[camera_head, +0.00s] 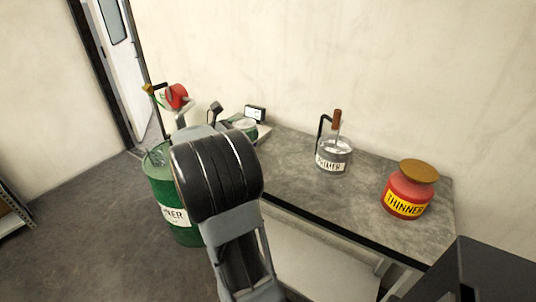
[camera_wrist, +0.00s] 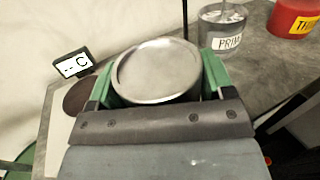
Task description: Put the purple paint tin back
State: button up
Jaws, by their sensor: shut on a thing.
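A round tin with a plain silver lid (camera_wrist: 158,68) sits between the green fingers of my gripper (camera_wrist: 160,82) in the wrist view. My gripper is shut on it, one finger on each side. The tin's side is hidden, so I cannot see its colour or label. The tin is over or on the left end of the grey bench (camera_head: 290,180); I cannot tell whether it touches the top. In the head view my arm covers most of this area.
A small display (camera_head: 255,113) stands at the bench's back left, beside a dark round patch (camera_wrist: 80,95). A clear primer jar (camera_head: 333,157) with a brush and a red thinner pot (camera_head: 408,190) stand further right. A green drum (camera_head: 162,190) stands left of the bench.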

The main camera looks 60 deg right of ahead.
jog(key=shift+s+d+f+b, duration=0.25)
jog(key=shift+s+d+f, duration=0.35)
jog(key=shift+d+f, duration=0.95)
jog(key=shift+s+d+f+b, duration=0.3)
jog(key=shift+s+d+f, duration=0.5)
jog(key=shift+f, duration=1.15)
jog(key=shift+s+d+f+b, duration=0.25)
jog(key=shift+s+d+f, duration=0.1)
jog(key=shift+d+f, duration=1.3)
jog(key=shift+a+f, duration=0.15)
jog(key=shift+f, duration=0.05)
jog(key=o, duration=1.4)
jog(key=shift+f, duration=0.1)
